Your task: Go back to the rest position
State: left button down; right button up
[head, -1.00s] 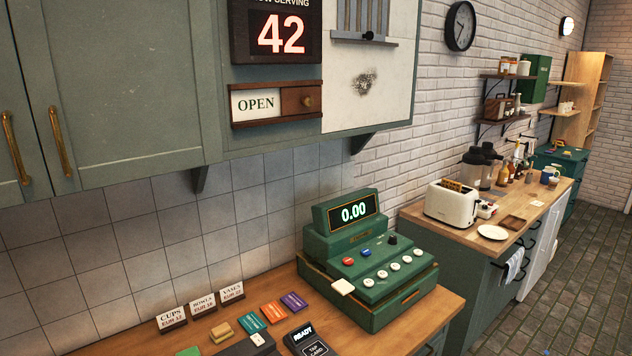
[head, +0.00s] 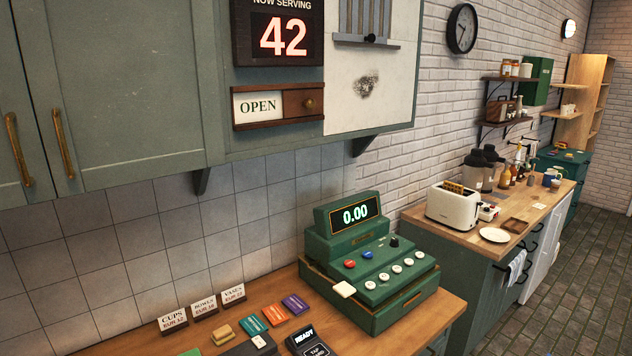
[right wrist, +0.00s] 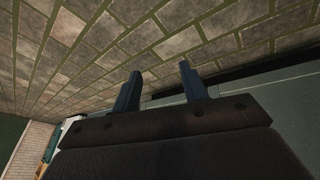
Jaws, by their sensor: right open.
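My right gripper (right wrist: 160,88) shows in the right wrist view. Its two dark fingers stand apart with nothing between them. Behind the fingers are floor tiles and a pale green surface. Neither gripper shows in the head view, and my left gripper is in no view. No plate being painted can be made out.
A green cash register (head: 368,262) reading 0.00 stands on the wooden counter (head: 440,312), with price signs and coloured cards to its left. Green cabinets (head: 120,90) hang above. A second counter with a toaster (head: 453,206) and white plate (head: 494,234) lies right. Tiled floor (head: 590,270) is clear.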

jog(key=s+a+f+g, duration=0.15)
jog(key=s+a, duration=0.25)
jog(key=s, duration=0.6)
jog(key=s+a+f+g+y, duration=0.1)
jog(key=s+a+f, duration=0.25)
jog(key=s, duration=0.65)
jog(key=s+a+f+g, duration=0.1)
jog(key=s+a+f, duration=0.1)
jog(key=s+a, duration=0.5)
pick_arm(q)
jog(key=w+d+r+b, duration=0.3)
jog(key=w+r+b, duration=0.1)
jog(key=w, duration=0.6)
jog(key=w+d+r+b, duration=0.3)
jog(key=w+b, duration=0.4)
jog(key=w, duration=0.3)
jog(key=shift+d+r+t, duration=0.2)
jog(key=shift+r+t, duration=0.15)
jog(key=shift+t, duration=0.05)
pick_arm(e)
jog(key=w+a+r, duration=0.2)
jog(key=w+r, duration=0.2)
jog(key=w, duration=0.5)
jog(key=w+a+r, duration=0.2)
jog(key=w+r, duration=0.1)
jog(key=w, duration=0.5)
jog(key=shift+w+r+m+t, duration=0.3)
jog(key=shift+w+r+t, duration=0.05)
jog(key=shift+w, duration=0.05)
